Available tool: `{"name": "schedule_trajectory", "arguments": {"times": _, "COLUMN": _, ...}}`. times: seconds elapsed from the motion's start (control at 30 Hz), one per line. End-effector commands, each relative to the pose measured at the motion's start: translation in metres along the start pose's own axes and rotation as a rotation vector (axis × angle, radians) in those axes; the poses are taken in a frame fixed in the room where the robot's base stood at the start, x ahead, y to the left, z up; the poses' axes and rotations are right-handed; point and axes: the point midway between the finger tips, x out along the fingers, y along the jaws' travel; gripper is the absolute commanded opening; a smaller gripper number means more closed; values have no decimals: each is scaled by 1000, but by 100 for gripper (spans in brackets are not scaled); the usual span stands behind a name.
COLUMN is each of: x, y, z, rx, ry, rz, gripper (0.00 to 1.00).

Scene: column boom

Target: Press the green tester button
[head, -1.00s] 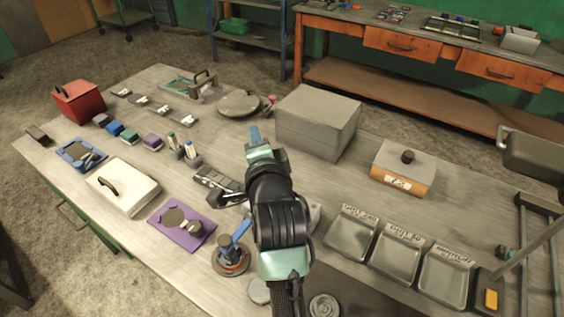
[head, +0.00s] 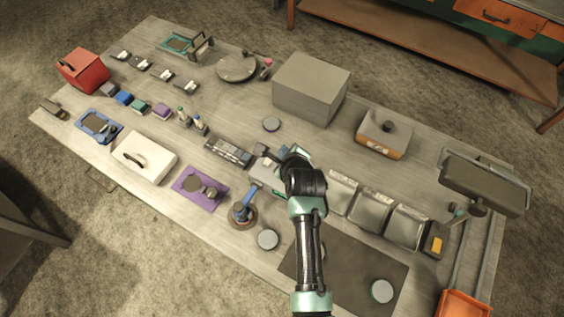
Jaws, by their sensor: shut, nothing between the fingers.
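My gripper (head: 288,157) is over the middle of the workbench, seen from above and behind, with its mint-coloured hand partly hidden by my dark wrist. Its fingers are shut and empty. A grey device (head: 262,168) lies just left of and below it, partly covered by my arm. I cannot tell whether the gripper touches it. I cannot make out a green button there for certain.
A large grey box (head: 311,88) and an orange-grey box (head: 383,134) stand behind my gripper. Several metal trays (head: 371,211) sit to its right. A lamp-like head (head: 485,184) overhangs the right end. A black panelled device (head: 228,150) and a blue-handled tool (head: 243,208) are left.

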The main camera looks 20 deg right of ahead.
Motion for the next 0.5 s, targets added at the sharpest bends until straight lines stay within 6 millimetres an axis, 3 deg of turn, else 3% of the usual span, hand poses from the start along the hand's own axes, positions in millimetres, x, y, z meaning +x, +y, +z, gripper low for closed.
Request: {"name": "schedule_trajectory", "arguments": {"times": 0.5, "x": 11, "y": 7, "z": -8, "rx": -3, "ry": 0, "rz": -2, "gripper": 0}}
